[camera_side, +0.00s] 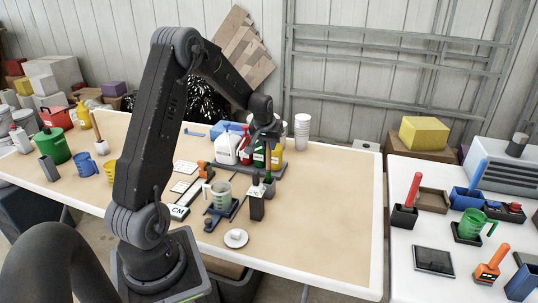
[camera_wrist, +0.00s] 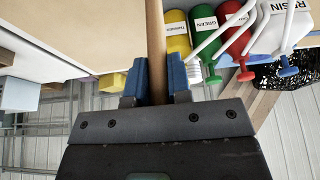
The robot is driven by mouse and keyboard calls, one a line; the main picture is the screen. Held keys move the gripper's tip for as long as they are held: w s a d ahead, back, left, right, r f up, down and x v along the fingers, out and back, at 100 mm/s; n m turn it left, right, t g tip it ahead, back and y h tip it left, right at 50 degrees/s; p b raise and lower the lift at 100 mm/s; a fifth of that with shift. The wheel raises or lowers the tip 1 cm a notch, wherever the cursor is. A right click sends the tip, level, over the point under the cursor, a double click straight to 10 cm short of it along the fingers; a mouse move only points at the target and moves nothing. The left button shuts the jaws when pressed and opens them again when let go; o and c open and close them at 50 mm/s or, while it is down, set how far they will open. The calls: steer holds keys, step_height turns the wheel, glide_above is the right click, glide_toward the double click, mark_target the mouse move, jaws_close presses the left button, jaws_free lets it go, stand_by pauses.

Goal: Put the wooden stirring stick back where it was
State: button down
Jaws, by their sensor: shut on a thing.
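The wooden stirring stick (camera_wrist: 155,40) shows in the wrist view as a pale brown rod between the blue fingers of my gripper (camera_wrist: 156,82). My gripper is shut on it, and the rod runs away from the fingers to the top edge of the picture. In the side view my gripper (camera_side: 264,135) is above the table near the bottles, and I cannot make out the stick there. A clear measuring cup (camera_side: 220,192) stands on a small dark scale in front. A dark upright holder (camera_side: 256,207) stands to the right of the cup.
A white resin bottle (camera_side: 227,149), green, red and yellow bottles stand in a grey tray close to my gripper. A stack of white cups (camera_side: 302,130) is behind right. A small white round item (camera_side: 236,238) lies in front. The tan table (camera_side: 330,210) is clear at right.

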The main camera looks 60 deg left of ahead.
mark_target(269, 152)
steer(key=shift+f, duration=1.8)
steer(key=c, duration=1.1)
jaws_free()
steer(key=shift+o, duration=0.2)
steer(key=v, duration=1.2)
steer(key=s+d+r+m+t+h, duration=0.15)
steer(key=d+r, duration=0.25)
steer(key=d, duration=0.4)
steer(key=s+d+r+m+y, duration=0.1)
steer(key=s+d+r+m, duration=0.15)
steer(key=d, duration=0.45)
steer(key=s+d+r+m+h, duration=0.2)
steer(key=s+d+m, duration=0.3)
steer(key=s+d, duration=0.8)
steer(key=d+t, duration=0.1)
steer(key=d, duration=0.1)
steer(key=shift+s+d+h, duration=0.2)
steer(key=shift+d+h, duration=0.1)
steer(key=shift+h, duration=0.05)
